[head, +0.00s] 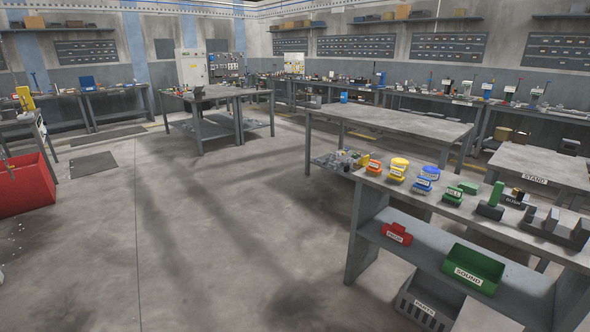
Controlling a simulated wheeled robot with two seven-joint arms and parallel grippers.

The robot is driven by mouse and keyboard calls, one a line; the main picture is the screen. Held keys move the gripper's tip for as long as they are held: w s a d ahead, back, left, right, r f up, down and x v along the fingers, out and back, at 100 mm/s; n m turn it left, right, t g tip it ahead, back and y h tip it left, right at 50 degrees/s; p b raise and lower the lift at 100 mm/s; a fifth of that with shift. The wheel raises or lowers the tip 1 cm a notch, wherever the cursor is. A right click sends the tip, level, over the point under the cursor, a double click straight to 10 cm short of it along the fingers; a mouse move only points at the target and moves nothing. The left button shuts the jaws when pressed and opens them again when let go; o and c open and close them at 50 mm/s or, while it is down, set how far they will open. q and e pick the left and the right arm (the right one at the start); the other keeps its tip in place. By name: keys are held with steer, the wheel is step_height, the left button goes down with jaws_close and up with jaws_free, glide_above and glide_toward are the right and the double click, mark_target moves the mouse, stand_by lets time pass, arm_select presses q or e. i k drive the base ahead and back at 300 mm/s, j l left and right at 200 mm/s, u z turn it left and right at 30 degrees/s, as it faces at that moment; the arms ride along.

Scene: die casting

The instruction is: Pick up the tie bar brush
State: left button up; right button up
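I cannot make out a tie bar brush for certain in the head view; the small items on the benches are too small to tell apart. The near right workbench (405,196) carries several small coloured and labelled parts, and dark blocks stand towards its right end. Neither of my grippers is in view.
A green bin (473,270) and a red bin (396,234) sit on the lower shelf. A red container (22,187) is at the left edge. The middle floor is open.

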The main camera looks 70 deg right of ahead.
mark_target(396, 176)
steer(key=z, duration=3.05)
